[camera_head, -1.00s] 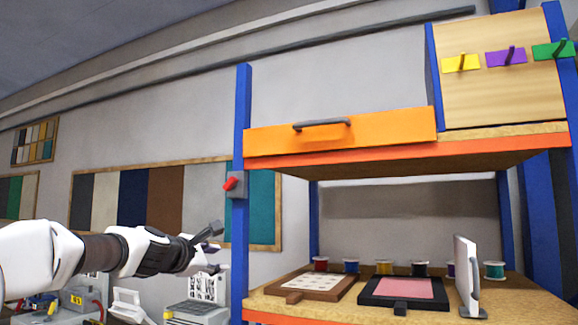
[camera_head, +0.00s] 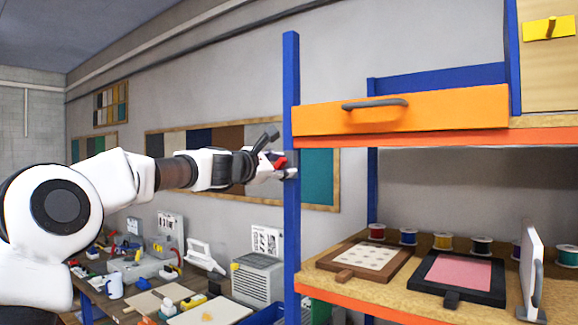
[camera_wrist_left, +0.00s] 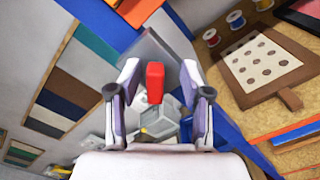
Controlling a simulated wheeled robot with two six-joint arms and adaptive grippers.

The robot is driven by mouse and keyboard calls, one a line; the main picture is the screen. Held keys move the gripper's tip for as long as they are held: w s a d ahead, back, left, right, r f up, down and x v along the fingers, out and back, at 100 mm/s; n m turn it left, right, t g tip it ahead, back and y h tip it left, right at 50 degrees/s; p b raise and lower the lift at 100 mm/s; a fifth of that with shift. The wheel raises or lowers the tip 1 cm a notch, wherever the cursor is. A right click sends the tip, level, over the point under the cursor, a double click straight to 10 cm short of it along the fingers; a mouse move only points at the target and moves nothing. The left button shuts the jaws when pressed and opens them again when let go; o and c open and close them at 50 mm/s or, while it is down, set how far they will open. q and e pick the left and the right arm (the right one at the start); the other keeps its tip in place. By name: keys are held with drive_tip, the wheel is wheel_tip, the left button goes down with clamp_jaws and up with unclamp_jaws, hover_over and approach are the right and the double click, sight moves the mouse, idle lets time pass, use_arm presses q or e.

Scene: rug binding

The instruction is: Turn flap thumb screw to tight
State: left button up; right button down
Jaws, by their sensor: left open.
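The thumb screw is a red knob (camera_head: 280,163) on a small grey mount on the blue shelf post, left of the orange flap (camera_head: 440,109). My left gripper (camera_head: 274,158) is at the knob and partly hides it in the head view. In the left wrist view the red knob (camera_wrist_left: 155,82) shows between the two fingers of the open left gripper (camera_wrist_left: 160,72). A gap shows beside the knob on both sides, wider on the right. The knob's long side runs roughly along the fingers. My right gripper is not in view.
The blue post (camera_head: 291,220) stands right at the gripper. The orange flap has a grey handle (camera_head: 375,104). Below, a shelf holds a pegboard (camera_head: 362,262), a pink framed pad (camera_head: 460,273) and several thread spools. A cluttered bench lies lower left.

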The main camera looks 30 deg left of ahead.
use_arm(q)
drive_tip(key=shift+s+a, duration=0.4)
drive_tip(key=shift+s, duration=0.05)
drive_tip(key=shift+s+a+r, duration=0.1)
drive_tip(key=shift+s+r, duration=0.05)
drive_tip(key=shift+s, duration=0.1)
drive_tip(key=c, duration=0.5)
clamp_jaws()
drive_tip(key=shift+r, duration=0.1)
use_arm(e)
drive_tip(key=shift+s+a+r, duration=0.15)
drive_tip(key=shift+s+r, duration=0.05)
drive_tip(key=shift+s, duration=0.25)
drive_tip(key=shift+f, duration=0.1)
use_arm(q)
drive_tip(key=m+b, duration=0.2)
drive_tip(key=m, duration=0.2)
drive_tip(key=shift+m, duration=0.3)
drive_tip(key=shift+r+m+b, duration=0.1)
drive_tip(key=shift+m+b, duration=0.95)
drive_tip(key=shift+m, duration=1.05)
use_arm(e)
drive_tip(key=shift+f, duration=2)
